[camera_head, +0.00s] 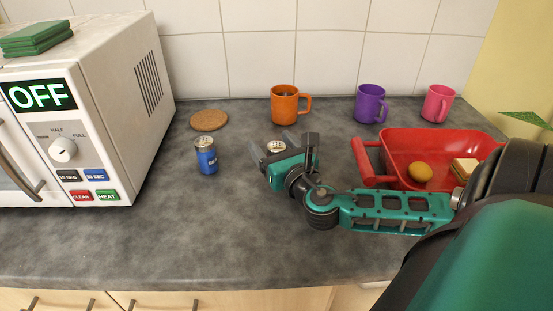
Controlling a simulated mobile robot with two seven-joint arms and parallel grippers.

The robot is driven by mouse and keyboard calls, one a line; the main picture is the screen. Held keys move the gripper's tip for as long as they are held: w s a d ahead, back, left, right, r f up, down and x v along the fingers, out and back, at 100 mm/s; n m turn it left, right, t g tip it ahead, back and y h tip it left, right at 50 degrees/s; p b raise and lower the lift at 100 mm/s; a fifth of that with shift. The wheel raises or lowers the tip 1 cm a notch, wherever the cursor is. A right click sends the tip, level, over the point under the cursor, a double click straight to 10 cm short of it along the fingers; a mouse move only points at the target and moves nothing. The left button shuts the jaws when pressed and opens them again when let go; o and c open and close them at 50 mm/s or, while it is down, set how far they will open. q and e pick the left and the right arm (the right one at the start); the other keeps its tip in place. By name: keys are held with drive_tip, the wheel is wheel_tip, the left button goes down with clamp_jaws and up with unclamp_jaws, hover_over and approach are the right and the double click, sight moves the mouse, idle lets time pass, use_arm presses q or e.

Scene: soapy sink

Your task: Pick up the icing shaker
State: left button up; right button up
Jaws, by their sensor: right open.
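My right gripper (272,143) is open, reaching in from the right over the middle of the counter. A small shaker with a pale metallic top (275,147) shows between its two fingers. Its body is mostly hidden behind the gripper, so I cannot read a label or tell whether the fingers touch it. A blue shaker with a silver top (207,160) stands upright to the left of the gripper, apart from it. Its label is too small to read fully. I cannot tell for sure which one is the icing shaker. My left gripper is not in view.
A white microwave (110,130) stands at left with green sponges (38,36) on top. Orange (284,105), purple (370,104) and pink (437,104) mugs and a cork coaster (209,120) are along the back. A red basin (400,142) lies behind my arm. The front left counter is clear.

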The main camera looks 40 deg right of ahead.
drive_tip(key=c, duration=1.1)
drive_tip(key=shift+c, duration=0.2)
